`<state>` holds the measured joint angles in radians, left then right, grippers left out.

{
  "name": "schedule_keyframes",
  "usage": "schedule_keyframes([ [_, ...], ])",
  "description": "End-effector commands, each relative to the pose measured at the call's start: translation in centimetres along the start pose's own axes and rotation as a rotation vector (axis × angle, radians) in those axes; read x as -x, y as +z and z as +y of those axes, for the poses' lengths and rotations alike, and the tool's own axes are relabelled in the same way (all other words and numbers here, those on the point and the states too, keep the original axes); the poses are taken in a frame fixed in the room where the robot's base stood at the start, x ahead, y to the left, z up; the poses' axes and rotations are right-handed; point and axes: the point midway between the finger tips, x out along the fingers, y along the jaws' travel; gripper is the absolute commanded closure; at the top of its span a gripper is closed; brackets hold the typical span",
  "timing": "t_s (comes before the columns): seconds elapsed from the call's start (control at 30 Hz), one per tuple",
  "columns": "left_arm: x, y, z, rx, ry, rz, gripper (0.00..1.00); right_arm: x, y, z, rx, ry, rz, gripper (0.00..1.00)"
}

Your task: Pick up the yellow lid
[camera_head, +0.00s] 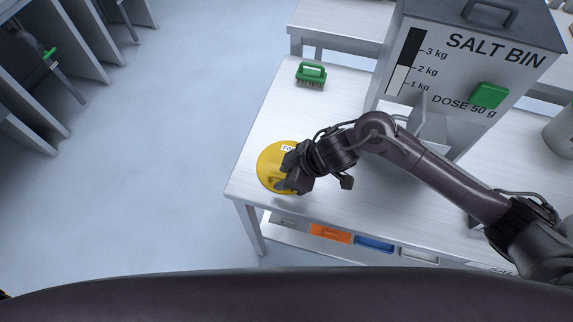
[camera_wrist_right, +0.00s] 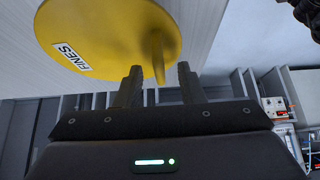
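The yellow lid (camera_head: 266,165) is a round disc lying flat near the left front corner of the white table. In the right wrist view the lid (camera_wrist_right: 95,28) has a white "FINES" label and an upright yellow handle (camera_wrist_right: 158,55). My right gripper (camera_head: 285,180) is over the lid and hides its right part. In the right wrist view the two fingers of my right gripper (camera_wrist_right: 160,78) are apart, with the handle's end at the gap between their tips. I cannot tell if either finger touches it. My left gripper is in neither view.
Open floor lies to the left.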

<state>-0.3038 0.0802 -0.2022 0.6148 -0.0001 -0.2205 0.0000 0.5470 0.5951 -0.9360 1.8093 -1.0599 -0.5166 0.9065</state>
Motion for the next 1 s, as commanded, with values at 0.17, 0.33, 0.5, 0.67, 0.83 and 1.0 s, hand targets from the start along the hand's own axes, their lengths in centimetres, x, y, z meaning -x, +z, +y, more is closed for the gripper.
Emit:
schedule_keyframes([
  [0.17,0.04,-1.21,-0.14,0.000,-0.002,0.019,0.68,-0.46,-0.02,0.03,0.000,0.001,0.001,0.65],
  [0.33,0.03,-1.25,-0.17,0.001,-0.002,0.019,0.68,-0.44,-0.01,0.03,0.000,0.002,0.000,0.73],
  [0.5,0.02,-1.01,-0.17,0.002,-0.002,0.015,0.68,-0.42,-0.01,0.03,0.000,0.002,0.000,0.95],
  [0.67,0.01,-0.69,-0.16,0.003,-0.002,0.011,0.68,-0.40,-0.04,0.04,0.000,0.002,0.001,1.00],
  [0.83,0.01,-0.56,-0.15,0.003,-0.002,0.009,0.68,-0.39,-0.05,0.04,0.000,0.002,0.001,1.00],
  [1.0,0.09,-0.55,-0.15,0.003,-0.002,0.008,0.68,0.05,-0.37,0.05,0.001,0.002,0.002,1.00],
])
